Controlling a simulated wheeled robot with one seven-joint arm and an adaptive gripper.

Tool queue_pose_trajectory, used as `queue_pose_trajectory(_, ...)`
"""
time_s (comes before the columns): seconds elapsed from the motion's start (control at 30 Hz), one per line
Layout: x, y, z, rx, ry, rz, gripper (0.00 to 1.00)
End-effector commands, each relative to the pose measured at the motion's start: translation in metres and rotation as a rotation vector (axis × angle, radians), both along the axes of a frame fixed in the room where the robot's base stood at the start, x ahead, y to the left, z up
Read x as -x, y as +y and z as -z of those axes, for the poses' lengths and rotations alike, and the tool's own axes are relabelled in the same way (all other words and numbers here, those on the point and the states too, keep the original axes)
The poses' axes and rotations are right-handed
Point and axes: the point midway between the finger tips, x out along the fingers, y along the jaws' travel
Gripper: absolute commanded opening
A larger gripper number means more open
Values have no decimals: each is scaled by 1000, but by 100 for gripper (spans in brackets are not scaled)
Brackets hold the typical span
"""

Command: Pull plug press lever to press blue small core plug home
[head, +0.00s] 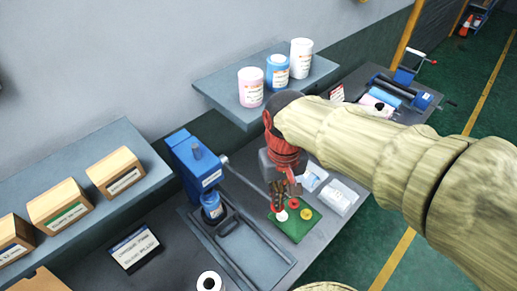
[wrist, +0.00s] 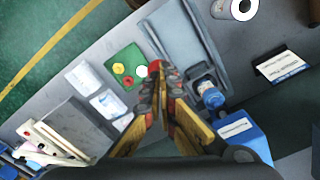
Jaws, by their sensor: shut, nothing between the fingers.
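The blue plug press (head: 196,165) stands on the bench left of centre in the head view; it also shows in the wrist view (wrist: 240,132). Its lever (head: 244,178) is a thin grey rod slanting down to the right toward my gripper. A blue and white labelled cylinder (head: 212,207) stands upright under the press head. I cannot make out a separate blue plug there. My gripper (head: 280,194) is shut and empty, near the lever's outer end and above the green mat's edge. I cannot tell whether it touches the lever. In the wrist view its fingertips (wrist: 164,70) meet.
The green mat (head: 290,236) holds red, white and yellow plugs. Clear packets (head: 340,197) lie right of it. A shelf with three tubs (head: 251,87) is behind my arm. Boxes (head: 115,172) stand on the left shelf. A white roll (head: 209,282) stands near the front.

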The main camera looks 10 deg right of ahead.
Motion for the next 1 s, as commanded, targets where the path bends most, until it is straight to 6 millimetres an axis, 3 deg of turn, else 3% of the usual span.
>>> queue_pose_trajectory(0.2,2,-1,20,0,0,0,0)
queue_pose_trajectory(0.63,2,-1,22,0,0,0,0)
queue_pose_trajectory(1.0,1,-1,50,0,1,0,0)
